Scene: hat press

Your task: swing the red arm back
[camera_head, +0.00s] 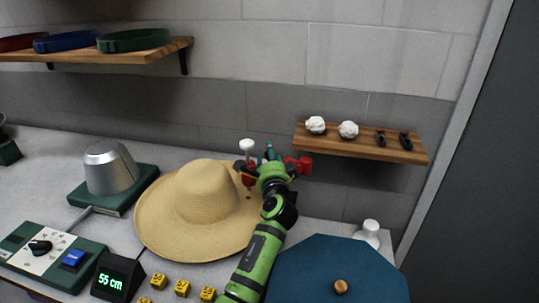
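A red part (303,165) shows to the right of my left gripper (266,160), and another bit of red (249,171) shows to its left, below a white knob (247,146). I take these to be the red arm, but its middle is hidden behind the gripper. My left gripper is at the end of the green arm that comes up from the bottom, and is at or right by the red parts. Its fingers are too small and hidden to tell whether they are shut. My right gripper is not in view.
A straw hat (205,195) lies just left of the arm. A metal dome (110,168), control panel (48,253), display (117,278) and several yellow blocks (182,288) stand left. A blue octagonal lid (335,260) lies right. A wall shelf (365,147) hangs close behind.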

